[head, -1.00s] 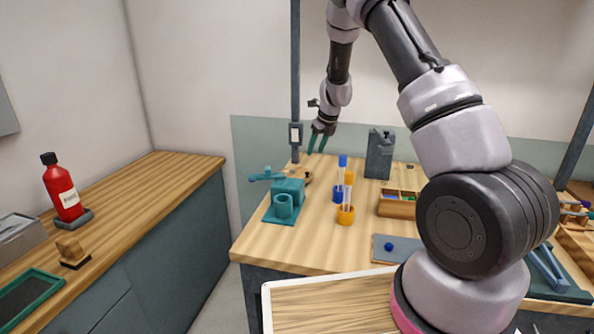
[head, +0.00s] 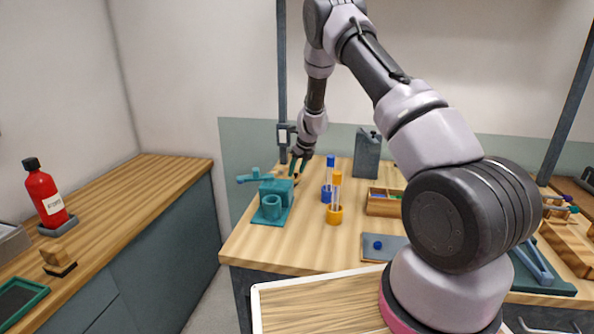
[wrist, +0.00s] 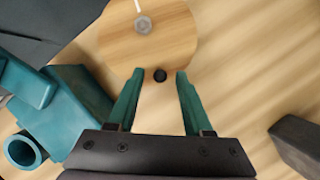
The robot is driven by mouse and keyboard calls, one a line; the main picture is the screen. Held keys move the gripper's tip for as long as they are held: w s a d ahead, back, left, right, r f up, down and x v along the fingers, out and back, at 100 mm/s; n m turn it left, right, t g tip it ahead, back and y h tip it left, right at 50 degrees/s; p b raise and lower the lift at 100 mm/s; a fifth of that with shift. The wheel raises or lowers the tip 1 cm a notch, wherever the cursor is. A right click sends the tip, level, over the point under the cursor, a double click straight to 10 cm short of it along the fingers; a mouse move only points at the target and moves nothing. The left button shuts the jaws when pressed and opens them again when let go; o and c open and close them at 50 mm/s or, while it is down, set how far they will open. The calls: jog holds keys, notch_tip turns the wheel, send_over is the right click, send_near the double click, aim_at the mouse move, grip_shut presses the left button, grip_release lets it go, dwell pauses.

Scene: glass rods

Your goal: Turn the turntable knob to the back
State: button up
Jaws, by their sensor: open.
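The turntable (wrist: 178,38) is a round wooden disc in the wrist view, with a grey hub (wrist: 143,25) in its middle. Its small black knob (wrist: 160,76) stands near the disc's rim on the side closest to my gripper. My gripper (wrist: 160,73) is open, with one teal finger on each side of the knob and a gap on both sides. Contact is not visible. In the head view my gripper (head: 296,167) points down behind the teal fixture, and the turntable is mostly hidden there.
A teal fixture (head: 275,192) with a round cup stands close on the left, also in the wrist view (wrist: 75,115). Blue (head: 326,195) and orange (head: 334,215) tube holders stand to the right. A grey canister (head: 367,156) is behind them.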

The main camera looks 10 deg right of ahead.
jog(key=shift+c, duration=0.3)
grip_shut()
dwell(1.1)
